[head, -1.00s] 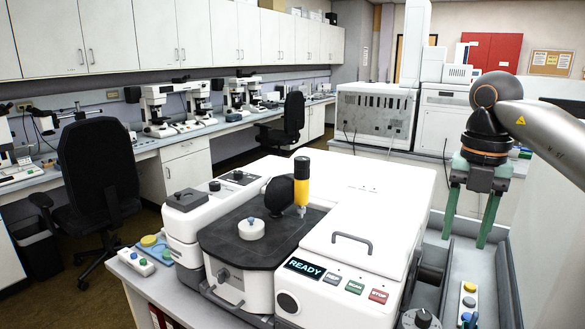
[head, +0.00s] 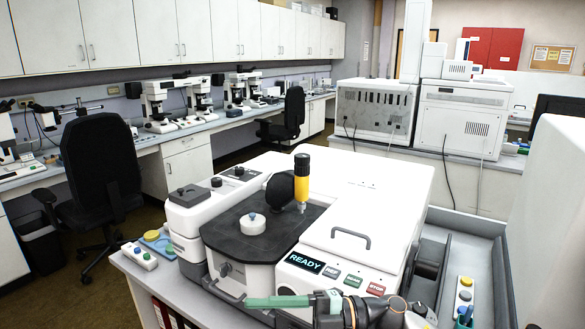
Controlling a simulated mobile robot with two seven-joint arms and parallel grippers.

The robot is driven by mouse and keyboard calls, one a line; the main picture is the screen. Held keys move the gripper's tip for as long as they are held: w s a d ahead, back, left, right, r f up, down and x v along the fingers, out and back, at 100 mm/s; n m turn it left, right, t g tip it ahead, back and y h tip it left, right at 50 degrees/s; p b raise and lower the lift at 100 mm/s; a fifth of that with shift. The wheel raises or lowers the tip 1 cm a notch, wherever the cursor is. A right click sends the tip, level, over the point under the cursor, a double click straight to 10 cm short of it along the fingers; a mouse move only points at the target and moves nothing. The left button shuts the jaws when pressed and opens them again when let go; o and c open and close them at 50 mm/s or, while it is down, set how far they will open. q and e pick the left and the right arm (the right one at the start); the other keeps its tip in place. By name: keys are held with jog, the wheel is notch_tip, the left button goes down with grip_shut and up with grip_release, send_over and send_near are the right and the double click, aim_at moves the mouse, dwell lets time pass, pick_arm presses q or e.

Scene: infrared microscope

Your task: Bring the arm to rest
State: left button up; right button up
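My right gripper (head: 262,301) shows at the bottom edge of the head view, in front of the white infrared microscope (head: 375,200). Its green fingers point to the left and are seen edge-on, so the gap between them does not show. I see nothing held in it. Part of my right arm (head: 385,311) shows behind it, running to the lower right. My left gripper and arm are out of view.
A small button box (head: 464,295) stands at right, another (head: 140,257) at left.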

jog(key=w+d+f+m+t+h+p, duration=0.1)
jog(key=d+f+m+t+h, duration=0.45)
jog(key=f+m+t, duration=0.5)
jog(key=d+f+m+t+h, duration=0.5)
jog(key=d+m+t, duration=0.15)
jog(key=m, duration=0.75)
jog(key=s+d+f+m+g+h, duration=0.2)
jog(key=s+d+f+g+h, duration=0.1)
jog(key=s+f, duration=0.5)
jog(key=s+d+f+m+g+h, duration=0.3)
jog(key=s+d+f, duration=0.3)
jog(key=s+f, duration=0.3)
jog(key=shift+s+d+f, duration=0.15)
jog(key=shift+d+f, duration=0.05)
jog(key=shift+f, duration=0.25)
jog(key=shift+o, duration=0.2)
